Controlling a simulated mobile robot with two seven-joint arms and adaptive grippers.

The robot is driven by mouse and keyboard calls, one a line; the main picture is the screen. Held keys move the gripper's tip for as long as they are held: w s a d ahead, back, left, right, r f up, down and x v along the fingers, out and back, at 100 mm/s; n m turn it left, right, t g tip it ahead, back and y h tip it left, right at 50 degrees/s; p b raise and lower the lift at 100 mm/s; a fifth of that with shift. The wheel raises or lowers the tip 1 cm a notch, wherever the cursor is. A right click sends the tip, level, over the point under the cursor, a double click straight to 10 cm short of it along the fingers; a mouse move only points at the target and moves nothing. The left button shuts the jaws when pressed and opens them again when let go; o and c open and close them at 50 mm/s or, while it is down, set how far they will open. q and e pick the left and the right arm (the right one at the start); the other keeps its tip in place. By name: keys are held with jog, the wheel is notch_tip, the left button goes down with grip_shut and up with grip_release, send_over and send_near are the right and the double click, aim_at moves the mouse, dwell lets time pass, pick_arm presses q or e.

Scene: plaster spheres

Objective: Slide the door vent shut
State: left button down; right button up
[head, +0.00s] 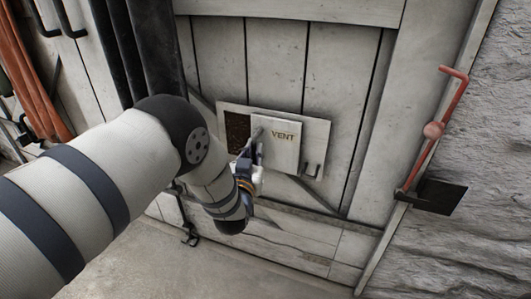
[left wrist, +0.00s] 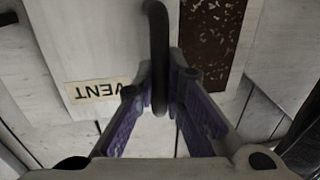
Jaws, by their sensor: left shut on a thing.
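The vent's sliding panel (head: 284,153) is a pale plate lettered VENT, set on a pale backing plate (head: 314,137) on the door (head: 285,65). A dark rust-brown grille (head: 237,132) is uncovered to the panel's left; it also shows in the left wrist view (left wrist: 211,38). My left gripper (head: 257,143) is at the panel's left edge. In the left wrist view, its purple-padded fingers (left wrist: 160,88) are shut on the dark bar handle (left wrist: 158,45) of the panel. The handle is mostly hidden in the head view. My right gripper is out of view.
A small dark bracket (head: 313,170) sits at the backing plate's lower right. A red lever (head: 432,130) stands on the right, beside a rough grey wall (head: 485,190). Orange hoses (head: 40,85) hang at the far left. Bare floor (head: 130,255) shows below the door.

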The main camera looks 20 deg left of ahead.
pick_arm(q)
jog(key=a, duration=1)
jog(key=shift+w, duration=0.15)
jog(key=shift+a, duration=0.15)
jog(key=c, duration=1.7)
grip_release()
jog(key=shift+o, duration=0.2)
jog(key=s+d, duration=0.2)
jog(key=s, duration=1)
jog(key=shift+w, duration=0.1)
